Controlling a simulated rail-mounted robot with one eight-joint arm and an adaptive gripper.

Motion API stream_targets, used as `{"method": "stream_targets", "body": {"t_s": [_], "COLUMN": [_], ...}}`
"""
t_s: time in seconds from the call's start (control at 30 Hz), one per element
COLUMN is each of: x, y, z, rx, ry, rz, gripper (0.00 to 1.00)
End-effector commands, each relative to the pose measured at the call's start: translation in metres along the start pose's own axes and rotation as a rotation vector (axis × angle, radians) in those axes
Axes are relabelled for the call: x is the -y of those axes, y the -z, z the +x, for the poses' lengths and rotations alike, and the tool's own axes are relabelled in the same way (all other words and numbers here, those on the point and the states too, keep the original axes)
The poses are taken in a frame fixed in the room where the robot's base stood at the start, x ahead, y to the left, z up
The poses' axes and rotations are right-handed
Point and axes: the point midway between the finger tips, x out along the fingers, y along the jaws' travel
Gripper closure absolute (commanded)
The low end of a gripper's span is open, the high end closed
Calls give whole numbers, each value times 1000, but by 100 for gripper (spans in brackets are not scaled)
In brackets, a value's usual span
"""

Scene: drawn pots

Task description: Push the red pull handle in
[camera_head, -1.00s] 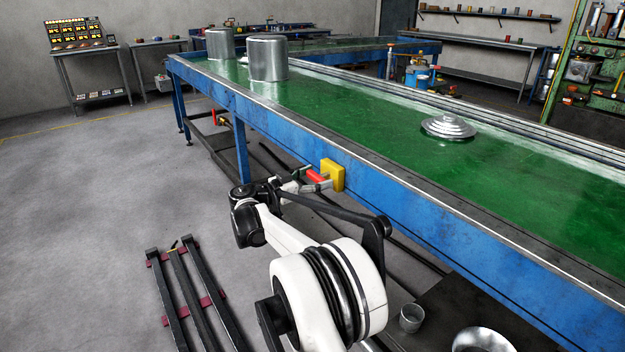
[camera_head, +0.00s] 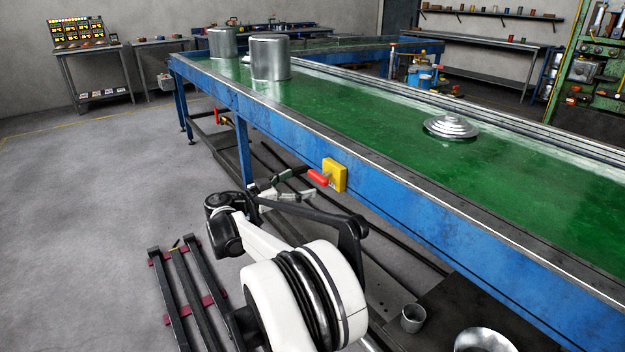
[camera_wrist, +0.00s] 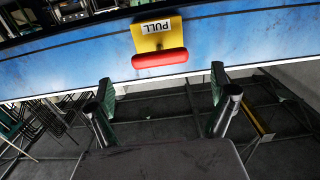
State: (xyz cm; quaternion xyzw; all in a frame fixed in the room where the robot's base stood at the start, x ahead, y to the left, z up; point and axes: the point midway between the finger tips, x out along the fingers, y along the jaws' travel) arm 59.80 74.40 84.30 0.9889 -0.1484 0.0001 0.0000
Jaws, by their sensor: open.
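The red pull handle (camera_head: 318,177) sticks out from a yellow plate (camera_head: 335,175) on the blue side of the conveyor table. In the wrist view the red bar (camera_wrist: 159,58) lies horizontally in front of the yellow plate (camera_wrist: 155,35), which reads "PULL" upside down. My gripper (camera_wrist: 162,84) is open and empty, with one finger on each side below the bar. The bar is beyond the fingertips and lies roughly centred between them. In the head view my gripper (camera_head: 294,184) is just left of the handle. Its exact distance to the handle is hard to tell.
The green conveyor table (camera_head: 360,120) carries two metal pots (camera_head: 270,58) and a stepped metal lid (camera_head: 451,127). A small metal cup (camera_head: 413,317) stands at the lower right. Dark rails (camera_head: 190,290) lie on the floor at the left. The floor beyond them is clear.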

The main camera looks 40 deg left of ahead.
Motion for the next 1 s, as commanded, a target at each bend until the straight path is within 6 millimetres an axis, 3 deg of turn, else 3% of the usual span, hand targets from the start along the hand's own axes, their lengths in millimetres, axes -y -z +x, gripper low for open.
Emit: {"method": "stream_targets", "body": {"t_s": [0.1, 0.3, 1.0], "x": [0, 0, -1], "y": [0, 0, 1], "z": [-22, -42, -45], "rx": [0, 0, 1], "ry": [1, -1, -2], "rz": [0, 0, -2], "gripper": [9, 9, 9]}}
